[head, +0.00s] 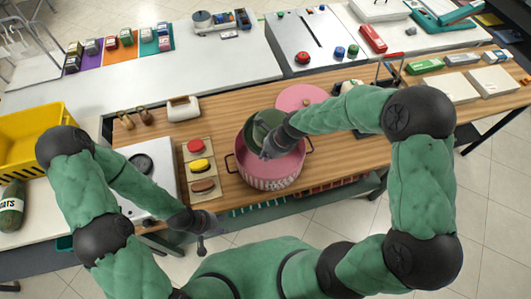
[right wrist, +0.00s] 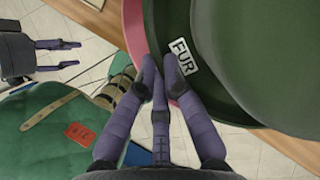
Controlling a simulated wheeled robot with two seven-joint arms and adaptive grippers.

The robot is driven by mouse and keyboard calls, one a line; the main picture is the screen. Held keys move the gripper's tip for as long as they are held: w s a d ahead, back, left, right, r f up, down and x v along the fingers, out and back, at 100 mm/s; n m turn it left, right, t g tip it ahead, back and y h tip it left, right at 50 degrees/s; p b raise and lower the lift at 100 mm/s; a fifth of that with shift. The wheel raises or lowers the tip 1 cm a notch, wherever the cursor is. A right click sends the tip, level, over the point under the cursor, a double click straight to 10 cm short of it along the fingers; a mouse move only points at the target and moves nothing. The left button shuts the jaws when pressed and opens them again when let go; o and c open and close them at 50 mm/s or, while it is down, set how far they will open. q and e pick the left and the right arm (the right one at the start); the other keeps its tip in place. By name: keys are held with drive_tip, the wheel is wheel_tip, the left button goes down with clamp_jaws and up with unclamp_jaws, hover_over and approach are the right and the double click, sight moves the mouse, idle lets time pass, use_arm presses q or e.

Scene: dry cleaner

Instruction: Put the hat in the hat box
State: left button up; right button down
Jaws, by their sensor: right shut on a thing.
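The dark green hat (head: 268,122) is over the mouth of the round pink hat box (head: 272,180), overlapping its far rim; I cannot tell how far down inside it is. My right gripper (head: 268,150) is shut on the hat's edge. In the right wrist view the hat (right wrist: 245,50) has a white FUR label, the fingertips (right wrist: 158,72) meet its brim, and a pink strip of the box (right wrist: 202,108) shows beneath. The round pink lid (head: 302,97) lies behind the box. My left gripper (head: 202,240) is open and empty off the table's front edge; its parted fingers show in the right wrist view (right wrist: 70,55).
A tray with red, yellow and brown brushes (head: 201,166) stands left of the box. A white appliance (head: 184,108) is behind it. White boxes (head: 494,80) lie at the far right. Bare wood shows between the tray and the box.

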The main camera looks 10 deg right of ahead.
wheel_tip(320, 180, down, 3)
drive_tip(key=shift+r+b, duration=0.2)
drive_tip(key=shift+b, duration=0.9)
drive_tip(key=shift+f+b, duration=3.4)
drive_tip(key=shift+f, duration=3.05)
drive_tip(key=c, duration=1.3)
unclamp_jaws()
drive_tip(key=v, duration=1.2)
